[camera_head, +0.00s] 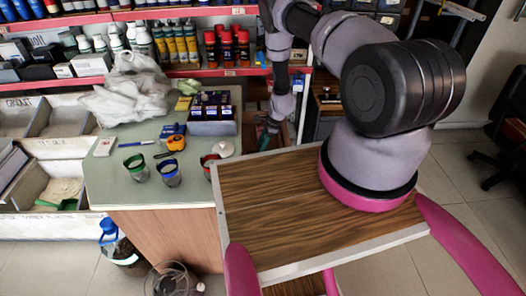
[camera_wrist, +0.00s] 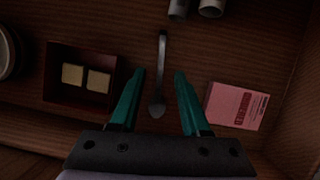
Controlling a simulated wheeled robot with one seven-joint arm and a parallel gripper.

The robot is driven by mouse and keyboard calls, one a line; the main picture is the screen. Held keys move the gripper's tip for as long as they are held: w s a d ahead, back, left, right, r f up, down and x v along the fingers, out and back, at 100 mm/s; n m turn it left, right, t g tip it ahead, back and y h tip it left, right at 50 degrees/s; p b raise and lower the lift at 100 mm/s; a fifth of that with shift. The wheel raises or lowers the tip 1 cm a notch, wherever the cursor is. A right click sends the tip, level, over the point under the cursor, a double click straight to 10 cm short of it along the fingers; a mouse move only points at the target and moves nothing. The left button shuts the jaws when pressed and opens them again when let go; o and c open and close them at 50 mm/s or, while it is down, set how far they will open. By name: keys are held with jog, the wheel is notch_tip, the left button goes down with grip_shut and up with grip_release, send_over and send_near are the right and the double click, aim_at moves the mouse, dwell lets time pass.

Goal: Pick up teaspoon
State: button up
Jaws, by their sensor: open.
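In the wrist view a grey metal teaspoon (camera_wrist: 157,106) lies on a brown wooden surface, its bowl toward my gripper and its handle pointing away. My gripper (camera_wrist: 159,75) is open, with one teal finger on each side of the teaspoon and nothing held. I cannot tell how far above the spoon the fingertips are. In the head view my gripper (camera_head: 268,135) hangs low beyond the wooden board, to the right of the green counter. The teaspoon cannot be made out in the head view.
In the wrist view, a dark box (camera_wrist: 112,61) with two pale blocks lies left and a pink packet (camera_wrist: 236,106) right. Grey cylinders (camera_wrist: 210,7) stand at the top. In the head view, a green counter (camera_head: 112,185) holds cups and tape; a wooden board (camera_head: 270,205) lies in front.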

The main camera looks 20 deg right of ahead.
jog(key=shift+a+f, duration=0.2)
jog(key=shift+f, duration=0.4)
grip_shut()
